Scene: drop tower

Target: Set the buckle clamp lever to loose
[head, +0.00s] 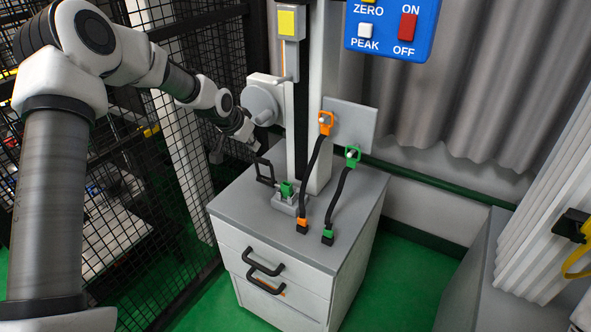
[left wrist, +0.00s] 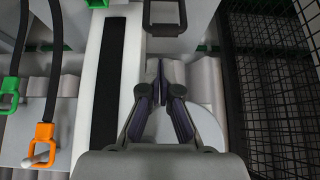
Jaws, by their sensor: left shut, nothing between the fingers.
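The buckle clamp stands on the grey cabinet top at the foot of the post, with a grey base (head: 291,206) and a green part (head: 287,188). Its black loop lever (head: 264,172) stands up to the left of the green part. A black loop that looks like this lever also shows at the top of the left wrist view (left wrist: 164,30). My left gripper (head: 252,142) is above and slightly left of the lever, apart from it. Its fingers are shut and empty in the left wrist view (left wrist: 162,72). My right gripper is not in view.
The cabinet (head: 345,190) carries a white post (head: 300,110) with a round grey disc (head: 262,104). An orange-ended strap (head: 313,180) and a green-ended strap (head: 340,195) run beside the clamp. A black mesh fence (head: 185,150) stands close on the left.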

